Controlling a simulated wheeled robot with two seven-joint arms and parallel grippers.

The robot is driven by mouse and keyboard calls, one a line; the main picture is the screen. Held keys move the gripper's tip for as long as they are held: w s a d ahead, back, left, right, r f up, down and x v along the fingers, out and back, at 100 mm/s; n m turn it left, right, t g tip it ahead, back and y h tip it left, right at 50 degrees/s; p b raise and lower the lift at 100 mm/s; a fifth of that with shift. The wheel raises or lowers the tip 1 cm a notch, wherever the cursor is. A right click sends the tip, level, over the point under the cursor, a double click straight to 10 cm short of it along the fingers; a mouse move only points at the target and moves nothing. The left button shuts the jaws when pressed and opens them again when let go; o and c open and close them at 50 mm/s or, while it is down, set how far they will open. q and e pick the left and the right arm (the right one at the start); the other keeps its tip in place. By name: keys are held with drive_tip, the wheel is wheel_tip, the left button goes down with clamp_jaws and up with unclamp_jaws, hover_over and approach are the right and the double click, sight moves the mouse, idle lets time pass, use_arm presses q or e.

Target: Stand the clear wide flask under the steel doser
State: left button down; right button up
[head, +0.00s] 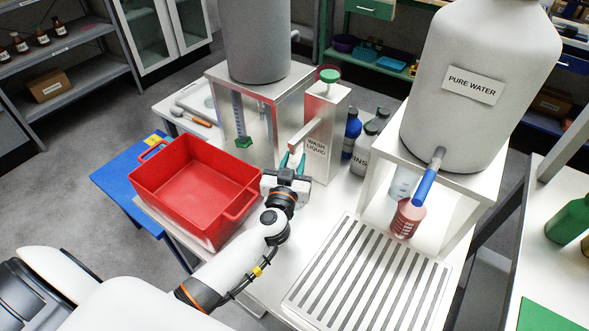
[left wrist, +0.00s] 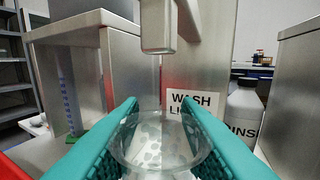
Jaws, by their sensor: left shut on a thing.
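My left gripper (head: 291,163) is in front of the steel doser (head: 324,140), which has a green knob on top and a "WASH LIQUID" label. In the left wrist view my teal fingers (left wrist: 160,125) are shut on the clear wide flask (left wrist: 160,150), with its round open rim up. The doser's spout (left wrist: 158,30) shows above and beyond the flask. I cannot tell whether the rim is directly below it, or whether the flask's base touches the table. In the head view the flask is hard to make out at the gripper. My right gripper is not in view.
A red crate (head: 190,185) stands left of my left arm. A steel stand (head: 262,125) with a grey tank is left of the doser. Bottles, including a rinse bottle (left wrist: 243,112), stand to its right. A slotted drain tray (head: 365,280) and a red bottle (head: 407,218) are farther right.

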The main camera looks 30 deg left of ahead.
use_arm(q)
drive_tip(key=shift+w+a+r, duration=0.1)
drive_tip(key=shift+w+a, duration=0.05)
drive_tip(key=shift+w, duration=0.3)
wheel_tip(320, 180, down, 4)
drive_tip(key=b, duration=0.2)
drive_tip(key=shift+r+b, duration=0.1)
drive_tip(key=shift+b, duration=0.3)
drive_tip(key=shift+r, duration=0.1)
drive_tip(key=c, duration=1.1)
unclamp_jaws()
drive_tip(key=shift+o, duration=0.2)
